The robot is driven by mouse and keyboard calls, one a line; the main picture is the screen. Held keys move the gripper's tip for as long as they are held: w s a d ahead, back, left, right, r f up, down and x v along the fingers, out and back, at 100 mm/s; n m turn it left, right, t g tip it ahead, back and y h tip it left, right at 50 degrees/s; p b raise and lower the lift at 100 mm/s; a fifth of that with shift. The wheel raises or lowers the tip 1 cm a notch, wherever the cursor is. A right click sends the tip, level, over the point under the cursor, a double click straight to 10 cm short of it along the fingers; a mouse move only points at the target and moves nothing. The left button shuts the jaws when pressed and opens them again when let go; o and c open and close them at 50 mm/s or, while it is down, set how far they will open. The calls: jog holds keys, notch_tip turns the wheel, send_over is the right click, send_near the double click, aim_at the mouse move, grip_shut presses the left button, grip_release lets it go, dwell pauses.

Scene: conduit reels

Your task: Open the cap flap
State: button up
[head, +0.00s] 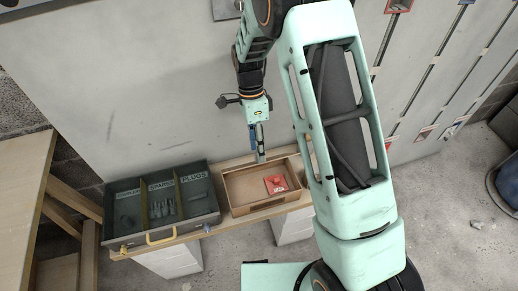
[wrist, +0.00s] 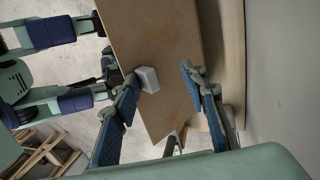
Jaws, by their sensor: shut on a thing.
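My gripper (head: 259,143) points down at the back edge of a shallow brown box (head: 237,208) on the bench. In the wrist view my two blue-padded fingers (wrist: 160,76) stand on either side of a small pale block (wrist: 147,79). The block touches the left fingertip; its contact with the right one cannot be made out. A flat brown panel (wrist: 165,35) lies behind the block and fingers. I cannot tell which part is the cap flap or whether it is open. A red piece (head: 275,184) with a pale label lies in the box.
A dark divided tray (head: 130,236) with labelled compartments and grey fittings stands left of the box. The grey wall (head: 150,80) rises close behind the bench. Open floor (head: 440,225) is at the right.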

jog(key=shift+o, duration=0.4)
jog(key=shift+w+a+f, duration=0.15)
jog(key=shift+w+f, duration=0.2)
jog(key=shift+w, duration=0.15)
jog(key=shift+r, duration=0.1)
